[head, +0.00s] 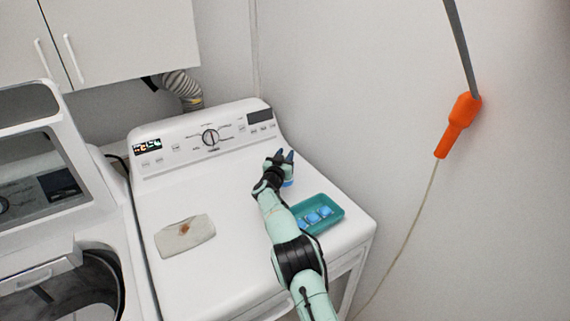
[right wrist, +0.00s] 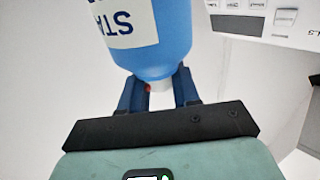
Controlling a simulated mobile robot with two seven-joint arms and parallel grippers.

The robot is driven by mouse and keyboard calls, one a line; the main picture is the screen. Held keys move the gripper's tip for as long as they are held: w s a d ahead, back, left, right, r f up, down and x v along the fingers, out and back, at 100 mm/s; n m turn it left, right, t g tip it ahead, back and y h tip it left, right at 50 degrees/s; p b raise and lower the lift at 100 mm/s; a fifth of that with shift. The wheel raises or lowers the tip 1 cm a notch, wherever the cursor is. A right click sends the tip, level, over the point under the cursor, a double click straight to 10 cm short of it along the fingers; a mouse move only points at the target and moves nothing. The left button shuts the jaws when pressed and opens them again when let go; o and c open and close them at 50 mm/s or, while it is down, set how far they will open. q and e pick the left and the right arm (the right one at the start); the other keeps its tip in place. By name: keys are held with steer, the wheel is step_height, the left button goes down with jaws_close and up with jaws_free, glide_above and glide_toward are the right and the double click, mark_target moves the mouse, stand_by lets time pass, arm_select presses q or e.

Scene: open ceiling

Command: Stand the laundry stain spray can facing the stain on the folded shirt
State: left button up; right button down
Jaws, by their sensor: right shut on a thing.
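The folded shirt (head: 200,236) is a small off-white rectangle lying flat on the left part of the white machine top. A brown stain (head: 184,229) shows near its middle. My right gripper (head: 280,158) is over the back right of the machine top, to the right of the shirt and apart from it. It is shut on the spray can, which is blue with a white label reading "STA" in the right wrist view (right wrist: 160,50). The fingers flank a narrow whitish part of the can. In the head view the can is mostly hidden by the gripper. My left gripper is not in view.
A teal tray (head: 338,217) with several blue items sits at the right of the machine top, beside my right arm. The control panel (head: 225,142) rises along the back. An open washer (head: 50,220) stands at left. The top between shirt and arm is clear.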

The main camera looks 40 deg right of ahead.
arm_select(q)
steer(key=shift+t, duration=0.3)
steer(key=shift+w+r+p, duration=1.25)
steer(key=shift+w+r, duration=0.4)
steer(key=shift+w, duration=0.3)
arm_select(e)
step_height(320, 180, up, 20)
